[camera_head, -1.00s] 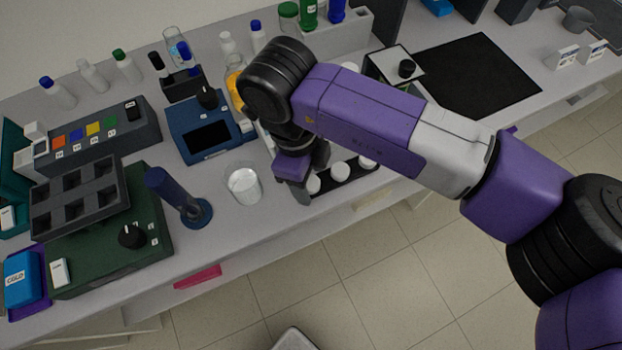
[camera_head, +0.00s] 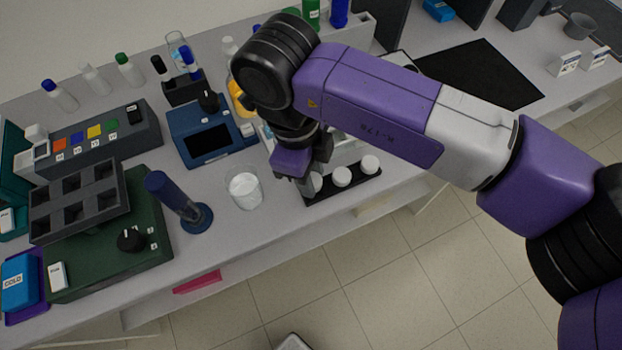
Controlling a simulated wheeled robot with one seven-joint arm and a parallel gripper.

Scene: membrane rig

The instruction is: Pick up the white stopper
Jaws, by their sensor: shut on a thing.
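Three white stoppers are at the black tray (camera_head: 330,193) near the bench's front edge. The middle stopper (camera_head: 342,177) and the right stopper (camera_head: 370,163) stand in the tray. My gripper (camera_head: 308,185) is at the tray's left end, pointing down, shut on the left white stopper (camera_head: 315,182). This stopper is partly hidden behind my fingers, and I cannot clearly see whether it is clear of the tray.
A glass beaker with white contents (camera_head: 244,187) stands just left of my gripper. A blue device (camera_head: 207,140) is behind it, and a blue cylinder on a round base (camera_head: 180,200) is further left. The black mat (camera_head: 480,75) at the back right is bare.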

